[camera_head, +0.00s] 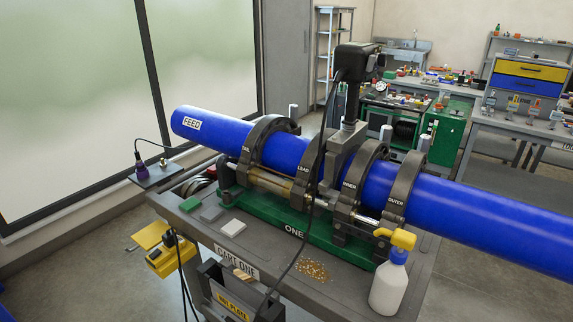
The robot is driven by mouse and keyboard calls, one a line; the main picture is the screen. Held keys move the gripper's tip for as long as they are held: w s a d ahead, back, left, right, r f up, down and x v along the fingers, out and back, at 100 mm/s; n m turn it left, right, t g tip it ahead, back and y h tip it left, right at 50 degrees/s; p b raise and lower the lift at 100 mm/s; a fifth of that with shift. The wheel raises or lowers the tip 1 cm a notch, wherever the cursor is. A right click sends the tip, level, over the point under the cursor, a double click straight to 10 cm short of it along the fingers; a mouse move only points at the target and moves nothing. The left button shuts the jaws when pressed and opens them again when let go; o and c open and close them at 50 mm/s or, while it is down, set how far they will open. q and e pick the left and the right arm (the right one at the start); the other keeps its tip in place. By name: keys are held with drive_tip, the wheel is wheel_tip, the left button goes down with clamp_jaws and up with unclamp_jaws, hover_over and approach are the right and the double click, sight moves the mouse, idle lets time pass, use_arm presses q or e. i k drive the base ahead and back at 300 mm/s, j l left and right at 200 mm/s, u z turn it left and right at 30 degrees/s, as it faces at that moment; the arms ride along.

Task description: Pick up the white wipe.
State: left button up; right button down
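The white wipe (232,228) looks like a small pale folded square. It lies flat on the cart top (262,250), near the front left edge, in front of the green machine base. A grey square pad (211,213) lies just to its left and behind it, with a dark green pad (190,203) farther left. Neither of my grippers shows in the head view.
A blue pipe (330,172) runs through black clamps above the green base (290,222). A spray bottle (389,285) stands at the cart's front right. Brown granules (313,271) lie mid-front. A black cable hangs down right of the wipe.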

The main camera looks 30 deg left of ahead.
sight(235, 227)
drive_tip(key=u, duration=1.4)
